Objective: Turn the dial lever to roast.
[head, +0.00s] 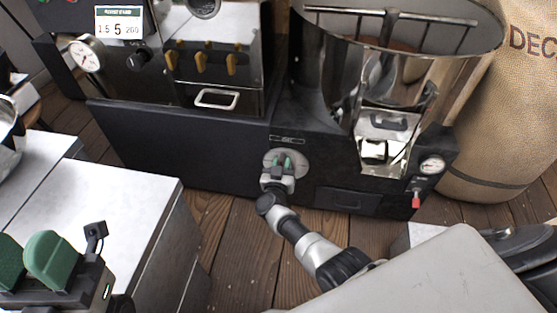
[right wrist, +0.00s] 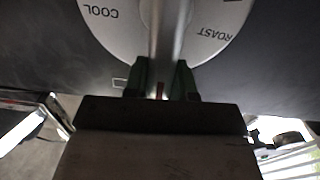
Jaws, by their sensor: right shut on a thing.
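The dial (head: 272,157) is a pale round plate on the dark front of the roaster, at the middle of the head view. In the right wrist view its plate (right wrist: 110,35) appears upside down, with COOL at left and ROAST at right. The metal dial lever (right wrist: 167,40) runs between the two words, and a small reddish part shows between the fingers. My right gripper (head: 284,163) is at the dial; its green fingers (right wrist: 160,80) are shut on the lever, hiding its end. My left gripper (head: 26,263) is at the lower left, away from the dial; its finger gap is unclear.
A pale-topped counter (head: 120,200) stands at left. A metal drum (head: 390,60), a small chute (head: 385,140) and a gauge with a red handle (head: 416,200) are right of the dial. A burlap sack (head: 505,130) stands at far right. Wooden floor (head: 235,240) shows below.

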